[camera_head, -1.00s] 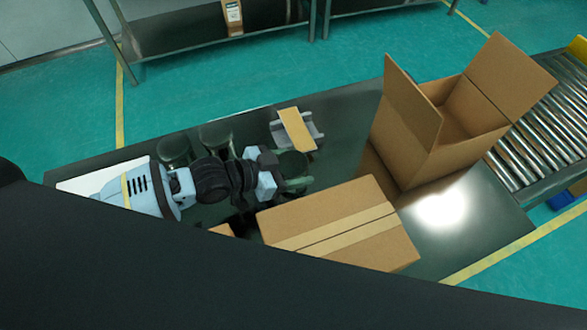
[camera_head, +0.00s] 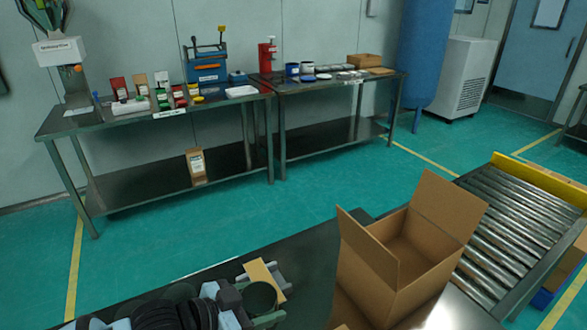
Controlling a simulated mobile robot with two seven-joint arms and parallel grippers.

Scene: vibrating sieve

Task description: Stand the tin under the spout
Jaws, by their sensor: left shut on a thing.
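My left gripper (camera_head: 262,310) is at the bottom edge, over the dark near table, with its arm coming in from the left. A machine with a green funnel and a white label (camera_head: 58,50) stands at the far left end of the back bench. An orange part (camera_head: 78,68) shows low on its front; I cannot make out the spout clearly. My right gripper is not in view.
The back bench (camera_head: 125,123) carries several small goods. Green floor (camera_head: 300,205) lies clear between the tables.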

